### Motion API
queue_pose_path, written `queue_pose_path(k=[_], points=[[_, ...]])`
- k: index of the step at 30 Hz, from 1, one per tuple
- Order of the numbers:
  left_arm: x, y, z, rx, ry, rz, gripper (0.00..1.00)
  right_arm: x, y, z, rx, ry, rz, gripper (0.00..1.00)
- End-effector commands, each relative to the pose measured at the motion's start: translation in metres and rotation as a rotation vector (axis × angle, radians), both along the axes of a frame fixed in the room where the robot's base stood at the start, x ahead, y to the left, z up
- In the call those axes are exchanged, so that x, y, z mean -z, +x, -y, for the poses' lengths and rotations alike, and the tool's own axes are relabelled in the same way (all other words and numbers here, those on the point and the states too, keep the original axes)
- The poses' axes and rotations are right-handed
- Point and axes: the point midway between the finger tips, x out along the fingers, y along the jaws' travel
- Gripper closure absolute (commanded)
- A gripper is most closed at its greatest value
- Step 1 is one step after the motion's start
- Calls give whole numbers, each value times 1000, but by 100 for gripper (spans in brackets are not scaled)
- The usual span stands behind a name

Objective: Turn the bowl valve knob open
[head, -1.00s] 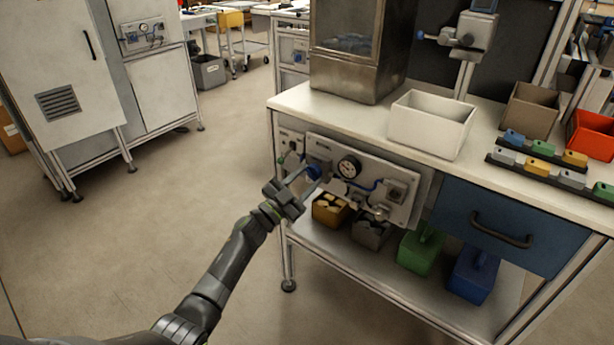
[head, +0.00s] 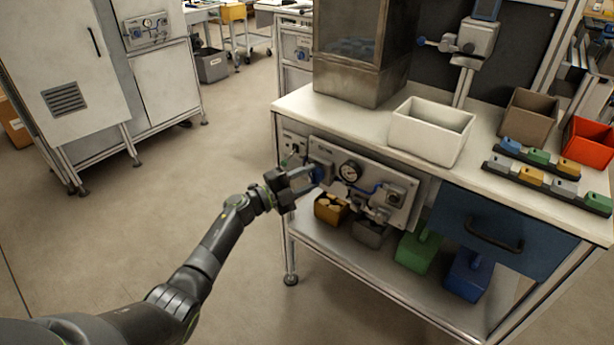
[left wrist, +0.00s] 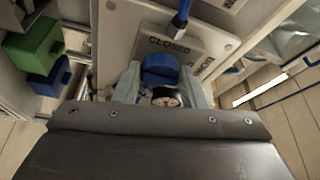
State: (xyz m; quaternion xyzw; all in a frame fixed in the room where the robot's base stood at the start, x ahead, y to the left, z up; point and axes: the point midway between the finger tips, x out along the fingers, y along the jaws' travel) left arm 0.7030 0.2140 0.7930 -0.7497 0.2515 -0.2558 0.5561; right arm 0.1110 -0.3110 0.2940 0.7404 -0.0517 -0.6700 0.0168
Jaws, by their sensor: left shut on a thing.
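The blue valve knob (head: 318,174) is on the grey panel (head: 405,212) under the bench top, at the panel's left end. In the left wrist view the knob (left wrist: 160,70) sits between the two fingers, below a plate (left wrist: 172,42) reading CLOSED. My left gripper (head: 311,178) reaches it from the left and is shut on it. The fingers partly hide the knob in the head view, so its exact angle is hard to read. A round gauge (head: 350,171) is to the right of the knob. My right gripper is not in view.
The bench top carries a white bin (head: 432,130) and a glass-fronted box (head: 345,90).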

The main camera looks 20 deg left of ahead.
Motion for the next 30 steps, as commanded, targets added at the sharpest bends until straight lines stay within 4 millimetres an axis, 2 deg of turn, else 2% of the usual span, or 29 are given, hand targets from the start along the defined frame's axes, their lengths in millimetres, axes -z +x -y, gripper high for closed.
queue_pose_path(k=[9,23,24,28,30], points=[[0,-1,0,1,81,27,85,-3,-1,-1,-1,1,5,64],[1,-1,0,1,90,29,85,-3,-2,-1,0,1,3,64],[1,-1,0,1,90,29,57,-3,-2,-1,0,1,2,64],[1,-1,0,1,88,29,41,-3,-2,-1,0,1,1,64],[0,0,0,0,88,31,41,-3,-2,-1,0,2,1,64]])
